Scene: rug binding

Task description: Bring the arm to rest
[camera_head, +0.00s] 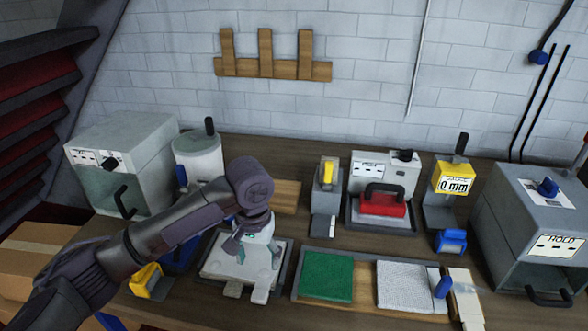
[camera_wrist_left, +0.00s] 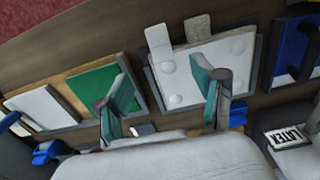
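My left arm (camera_head: 165,232) reaches in from the lower left in the head view. My left gripper (camera_head: 257,250) hangs over a pale plate in a grey tray (camera_head: 212,268). In the left wrist view the two teal-padded fingers of the left gripper (camera_wrist_left: 162,75) stand wide apart with nothing held between them. The pale plate (camera_wrist_left: 180,82) with round bumps lies beyond and below the fingers. Whether the fingers touch it, I cannot tell. My right gripper is in neither view.
Right of the tray, a wooden board carries a green pad (camera_head: 327,277) and a white textured pad (camera_head: 405,285). Behind stand a red-blocked press (camera_head: 383,203), a yellow 0 mm gauge (camera_head: 452,184) and a grey HOLD box (camera_head: 530,230). A grey box (camera_head: 125,150) stands back left.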

